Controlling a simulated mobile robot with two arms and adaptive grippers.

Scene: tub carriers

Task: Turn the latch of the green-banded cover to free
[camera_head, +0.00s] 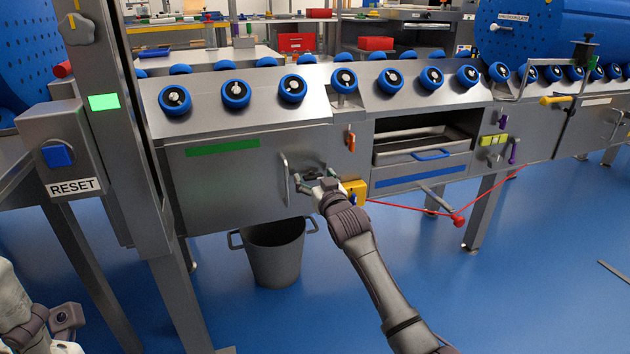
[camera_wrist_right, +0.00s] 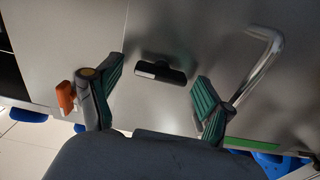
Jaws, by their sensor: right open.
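The green-banded cover (camera_head: 230,180) is a grey metal panel with a green strip, at left centre in the head view. Its bent bar handle (camera_head: 287,180) also shows in the right wrist view (camera_wrist_right: 262,65). A dark bar-shaped latch (camera_wrist_right: 162,72) with one white end sits on the metal, crosswise in the right wrist view. My right gripper (camera_head: 318,180) is at the cover's right part, beside the handle. Its open fingers (camera_wrist_right: 155,95) stand on either side of the latch, with no contact visible. In the head view the gripper largely hides the latch. Only part of my left arm shows.
An orange lever (camera_head: 351,140) is close to the right gripper, as is a yellow block (camera_head: 355,191). A red cord with a red knob (camera_head: 458,220) runs right. A grey bin (camera_head: 275,255) stands below the cover. Blue rollers (camera_head: 292,88) line the top.

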